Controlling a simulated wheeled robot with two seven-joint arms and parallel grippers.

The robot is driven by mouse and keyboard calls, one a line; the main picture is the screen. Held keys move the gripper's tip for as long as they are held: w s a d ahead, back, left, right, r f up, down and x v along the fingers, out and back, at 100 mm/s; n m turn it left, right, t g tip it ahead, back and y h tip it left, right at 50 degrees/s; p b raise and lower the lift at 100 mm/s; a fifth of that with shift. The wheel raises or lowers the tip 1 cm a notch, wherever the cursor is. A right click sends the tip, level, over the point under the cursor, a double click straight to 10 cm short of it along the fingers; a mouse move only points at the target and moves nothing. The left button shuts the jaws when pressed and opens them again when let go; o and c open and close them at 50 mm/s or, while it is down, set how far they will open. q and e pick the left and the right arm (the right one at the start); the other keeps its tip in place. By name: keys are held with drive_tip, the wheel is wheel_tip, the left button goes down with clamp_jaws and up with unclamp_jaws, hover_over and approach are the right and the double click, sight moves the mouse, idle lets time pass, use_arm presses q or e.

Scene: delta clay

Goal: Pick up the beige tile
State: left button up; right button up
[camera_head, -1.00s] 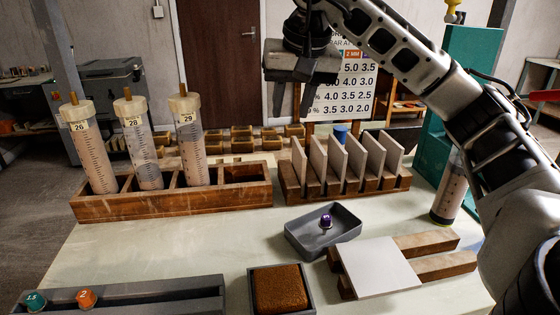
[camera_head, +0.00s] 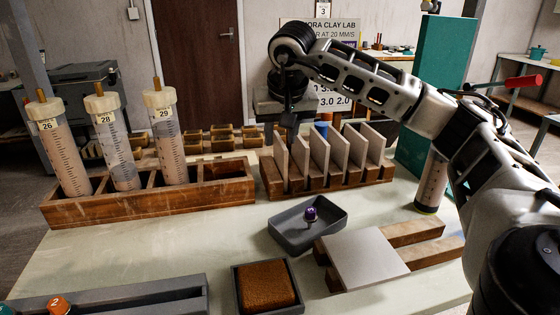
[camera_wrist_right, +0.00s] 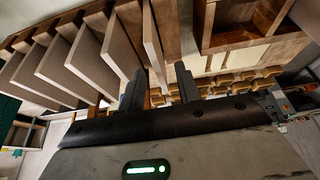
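Several thin upright tiles stand in the slotted wooden rack (camera_head: 330,180). They look pale beige to grey, and I cannot tell one clear beige from the others. The leftmost tile (camera_head: 281,156) is below my right gripper (camera_head: 291,122), whose fingers point down. In the right wrist view the end tile (camera_wrist_right: 153,40) lines up between the two fingertips of the right gripper (camera_wrist_right: 160,76), which are apart with visible gaps either side. Another pale tile (camera_head: 362,258) lies flat across wooden bars. My left gripper is not in view.
A wooden rack with numbered cylinders (camera_head: 150,203) stands left of the tile rack. A teal panel (camera_head: 440,85) stands behind my right arm.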

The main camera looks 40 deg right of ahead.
sight(281, 141)
drive_tip(key=shift+x, duration=1.7)
drive_tip(key=shift+s+f, duration=0.1)
drive_tip(key=shift+f, duration=0.15)
clamp_jaws()
